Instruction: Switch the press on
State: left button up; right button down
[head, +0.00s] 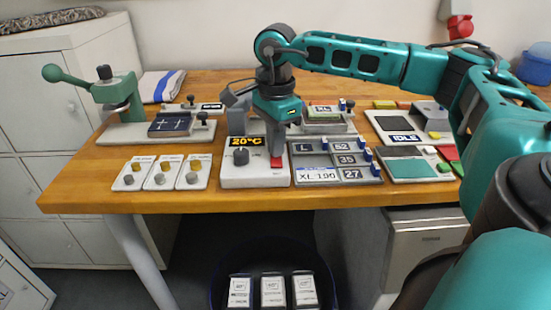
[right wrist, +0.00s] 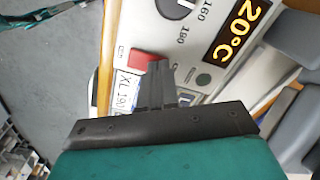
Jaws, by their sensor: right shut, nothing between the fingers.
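The press control box (head: 255,176) stands near the front edge of the table. Its display (head: 246,141) reads 20°C, and a dark knob (head: 241,156) sits below it. A red switch (head: 276,163) is on the right part of the box; it also shows in the right wrist view (right wrist: 141,59), partly covered by the fingers. My right gripper (head: 276,153) is shut and empty, pointing down with its fingertips at or just above the switch. Whether they touch it I cannot tell. A dark green round lamp (right wrist: 203,79) shows beside the fingers. My left gripper is out of view.
A size panel (head: 337,162) with an XL 190 label stands right of the box. Small knob units (head: 160,173) stand left. A green-handled hand press (head: 112,92) is at the back left, and an IDLE display unit (head: 401,138) at the right.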

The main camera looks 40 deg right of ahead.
jog(key=shift+f, duration=0.15)
jog(key=shift+r+p, duration=2.75)
jog(key=shift+r, duration=0.8)
